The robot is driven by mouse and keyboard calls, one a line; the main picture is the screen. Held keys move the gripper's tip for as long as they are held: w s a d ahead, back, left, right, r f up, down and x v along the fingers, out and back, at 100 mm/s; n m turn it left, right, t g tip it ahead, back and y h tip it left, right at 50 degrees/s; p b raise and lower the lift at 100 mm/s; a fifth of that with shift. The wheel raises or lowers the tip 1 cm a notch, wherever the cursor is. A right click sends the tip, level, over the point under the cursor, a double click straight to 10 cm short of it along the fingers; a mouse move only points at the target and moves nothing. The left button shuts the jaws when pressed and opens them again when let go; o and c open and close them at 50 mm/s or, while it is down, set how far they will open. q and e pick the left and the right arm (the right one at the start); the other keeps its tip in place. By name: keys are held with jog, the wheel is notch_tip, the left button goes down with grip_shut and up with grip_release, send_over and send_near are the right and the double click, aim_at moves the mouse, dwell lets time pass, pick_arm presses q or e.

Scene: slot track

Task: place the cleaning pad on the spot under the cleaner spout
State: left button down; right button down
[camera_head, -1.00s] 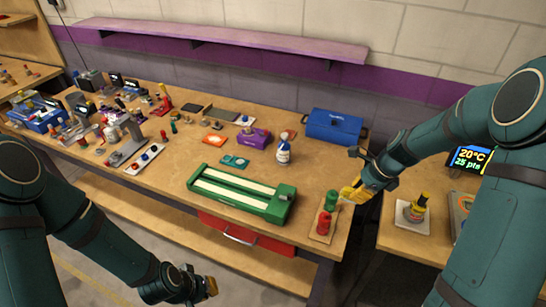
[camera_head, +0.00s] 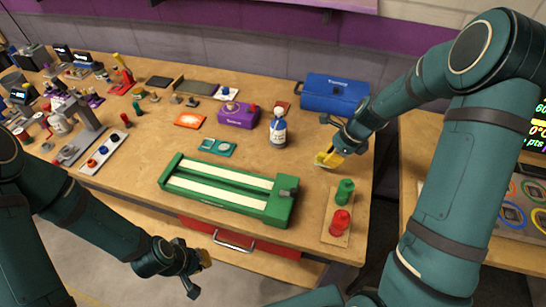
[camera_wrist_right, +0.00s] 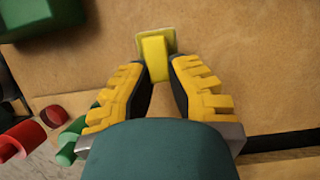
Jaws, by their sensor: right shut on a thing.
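My right gripper (camera_head: 328,158) is low over the right part of the workbench, beyond the red and green knobs and to the right of the bottle. In the right wrist view its yellow fingers (camera_wrist_right: 158,75) are shut on a small yellow pad with a raised grip (camera_wrist_right: 153,57), which I take for the cleaning pad. I cannot tell whether the pad touches the bench. A white and blue bottle (camera_head: 278,130), likely the cleaner, stands upright on the bench. Its spout and the spot under it are too small to make out. My left gripper (camera_head: 205,259) is in front of the bench, away from these things.
A green slot track (camera_head: 225,202) lies at the front of the workbench (camera_head: 150,155). A board with red and green knobs (camera_head: 337,220) lies at the right. A blue toolbox (camera_head: 333,94) and a purple box (camera_head: 238,116) stand farther back. Bare bench lies between bottle and right gripper.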

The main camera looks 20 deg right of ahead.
send_over(272, 159)
jog(key=s+d, duration=0.1)
jog(key=d, duration=0.1)
jog(key=shift+a+r, duration=0.1)
jog(key=shift+a, duration=0.25)
jog(key=shift+f+b, duration=0.7)
jog(key=shift+f, duration=1)
jog(key=shift+f, duration=0.2)
jog(key=c, duration=1.1)
grip_release()
jog(key=shift+o, duration=0.2)
jog(key=shift+r, duration=0.2)
jog(key=p+v, duration=0.2)
jog(key=v, duration=1)
